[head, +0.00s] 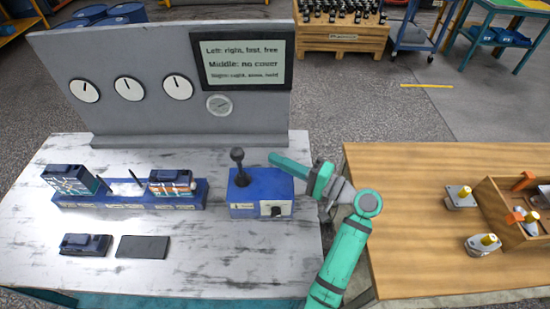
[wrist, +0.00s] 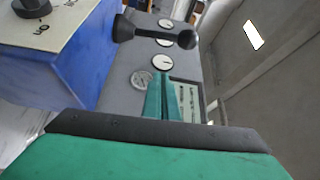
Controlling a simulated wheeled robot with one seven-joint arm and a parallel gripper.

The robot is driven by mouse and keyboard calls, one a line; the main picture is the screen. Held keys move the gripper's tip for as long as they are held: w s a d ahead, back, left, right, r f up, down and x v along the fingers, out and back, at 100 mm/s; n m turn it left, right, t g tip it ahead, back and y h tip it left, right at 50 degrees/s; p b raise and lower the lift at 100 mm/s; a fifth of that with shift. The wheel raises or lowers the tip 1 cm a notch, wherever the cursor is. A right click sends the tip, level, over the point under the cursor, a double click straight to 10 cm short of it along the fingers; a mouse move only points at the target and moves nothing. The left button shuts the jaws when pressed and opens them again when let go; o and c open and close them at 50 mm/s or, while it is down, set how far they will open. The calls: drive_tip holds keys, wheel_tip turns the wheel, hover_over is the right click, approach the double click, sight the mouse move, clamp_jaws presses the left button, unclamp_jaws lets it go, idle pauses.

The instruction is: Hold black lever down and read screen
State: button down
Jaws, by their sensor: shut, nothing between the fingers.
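The black lever (head: 238,168) with a round knob stands upright on top of the blue control box (head: 241,200) on the white table. In the wrist view the lever (wrist: 150,34) juts out from the blue box (wrist: 88,55), apart from my fingertips. My gripper (head: 272,158) is just right of the lever and a little behind it, at about knob height. Its green fingers (wrist: 161,80) are shut together and empty. The screen (head: 242,61) on the grey panel reads "Left: right, fast, free" and "Middle: no cover"; its third line is too small to read surely.
The grey panel (head: 150,70) with several gauges stands behind the box. A blue rack (head: 130,200) with motor modules is to the left, with a loose module (head: 85,245) and a dark plate (head: 142,247) in front. A wooden table (head: 400,200) with parts is at right.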

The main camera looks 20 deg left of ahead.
sight(239, 163)
drive_tip(key=a, duration=0.5)
drive_tip(key=w+a, duration=0.1)
drive_tip(key=a, duration=0.1)
drive_tip(key=shift+a+r, duration=0.2)
drive_tip(key=shift+a, duration=0.15)
drive_tip(key=shift+s+d+f, duration=0.1)
drive_tip(key=shift+s, duration=1)
drive_tip(key=shift+s+d, duration=0.15)
drive_tip(key=shift+s, duration=0.7)
